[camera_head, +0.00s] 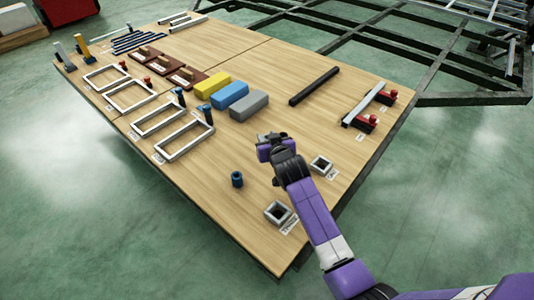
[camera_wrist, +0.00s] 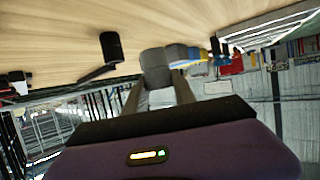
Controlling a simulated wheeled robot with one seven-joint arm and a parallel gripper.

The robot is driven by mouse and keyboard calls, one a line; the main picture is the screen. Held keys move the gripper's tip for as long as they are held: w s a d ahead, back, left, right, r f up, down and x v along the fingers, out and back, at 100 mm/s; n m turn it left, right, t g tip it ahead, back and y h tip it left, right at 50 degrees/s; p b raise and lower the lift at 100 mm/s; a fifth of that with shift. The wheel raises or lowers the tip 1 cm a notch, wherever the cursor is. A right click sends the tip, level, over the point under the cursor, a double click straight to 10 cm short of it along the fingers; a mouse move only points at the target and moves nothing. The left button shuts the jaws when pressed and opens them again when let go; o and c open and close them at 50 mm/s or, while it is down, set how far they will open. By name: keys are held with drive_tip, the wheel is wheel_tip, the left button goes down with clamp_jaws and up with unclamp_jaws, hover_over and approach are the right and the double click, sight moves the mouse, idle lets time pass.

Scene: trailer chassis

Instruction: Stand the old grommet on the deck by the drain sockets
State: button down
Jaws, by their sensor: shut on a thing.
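My gripper (camera_head: 266,141) is held out above the deck, short of the grey block and beyond the drain sockets. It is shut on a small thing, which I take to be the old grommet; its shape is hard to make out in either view. In the wrist view the two pale fingers (camera_wrist: 160,92) point towards the blocks. Two grey square drain sockets with dark openings, one at the front corner (camera_head: 278,213) and one to its right (camera_head: 321,165), sit by small labels. A dark blue ring-like cylinder (camera_head: 237,179) stands on the deck left of them.
Grey (camera_head: 249,106), blue (camera_head: 231,95) and yellow (camera_head: 212,85) blocks lie beyond my gripper. A black bar (camera_head: 315,86) and red clamps (camera_head: 367,123) are to the right. Pale frames (camera_head: 184,141) line the left. Bare deck (camera_head: 215,165) lies around the dark cylinder.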

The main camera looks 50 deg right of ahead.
drive_tip(key=shift+f+b, duration=0.95)
drive_tip(key=shift+f, duration=1.8)
drive_tip(key=shift+f, duration=0.2)
drive_tip(key=c, duration=1)
unclamp_jaws()
drive_tip(key=shift+c, duration=0.2)
drive_tip(key=shift+r, duration=0.1)
